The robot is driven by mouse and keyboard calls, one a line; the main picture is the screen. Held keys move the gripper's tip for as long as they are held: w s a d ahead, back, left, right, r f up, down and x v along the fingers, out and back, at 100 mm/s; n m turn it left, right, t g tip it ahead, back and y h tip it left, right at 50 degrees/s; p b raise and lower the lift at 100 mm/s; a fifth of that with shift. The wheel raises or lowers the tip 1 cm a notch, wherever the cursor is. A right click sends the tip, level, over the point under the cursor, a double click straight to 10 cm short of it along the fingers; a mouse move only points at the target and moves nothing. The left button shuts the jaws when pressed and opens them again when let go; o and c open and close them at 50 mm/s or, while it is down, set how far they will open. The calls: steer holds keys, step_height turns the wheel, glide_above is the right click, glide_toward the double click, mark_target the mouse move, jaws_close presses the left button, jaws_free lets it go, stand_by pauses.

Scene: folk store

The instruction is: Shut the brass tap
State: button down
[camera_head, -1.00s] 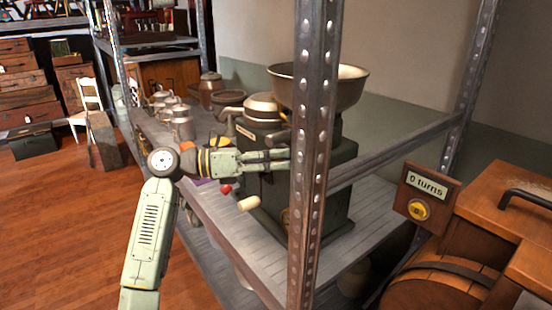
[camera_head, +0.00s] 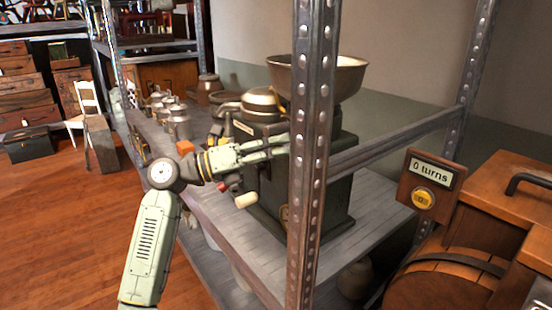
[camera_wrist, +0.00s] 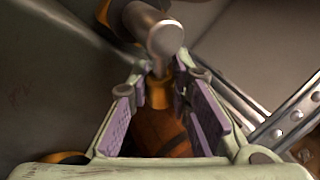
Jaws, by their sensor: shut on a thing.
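In the wrist view the brass tap (camera_wrist: 158,92) shows as a brass-coloured collar between my fingertips, with a rounded grey metal end (camera_wrist: 165,40) just beyond it. My gripper (camera_wrist: 164,82) is shut on the tap, with a purple-padded finger on each side. In the head view my gripper (camera_head: 281,145) reaches right, in front of the dark green grinder (camera_head: 335,190), its tips by the riveted shelf post. I cannot make out the tap in the head view; the gripper and post may hide it.
The riveted post (camera_head: 312,150) stands close to my fingertips. Several metal cans (camera_head: 178,123) stand farther back on the shelf. A "0 turns" plaque (camera_head: 431,180) is at right.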

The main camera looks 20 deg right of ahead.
steer(key=n, duration=0.2)
steer(key=r+n+t+h+b, duration=0.1)
steer(key=n+t+h, duration=0.1)
steer(key=n, duration=0.1)
steer(key=shift+s+d+r+n, duration=0.1)
steer(key=shift+s+r+n, duration=0.1)
steer(key=shift+s+n, duration=0.15)
steer(key=n+t, duration=0.1)
steer(key=n, duration=0.1)
steer(key=r+n+t, duration=0.1)
steer(key=n, duration=0.1)
steer(key=shift+s+r+t+h, duration=0.15)
steer(key=shift+t+h, duration=0.15)
steer(key=shift+r+n+t+p, duration=0.25)
steer(key=shift+n+t+p, duration=0.4)
steer(key=shift+n, duration=0.8)
steer(key=c, duration=1.5)
jaws_free()
steer(key=shift+d, duration=0.1)
steer(key=shift+o, duration=0.2)
steer(key=v, duration=1.2)
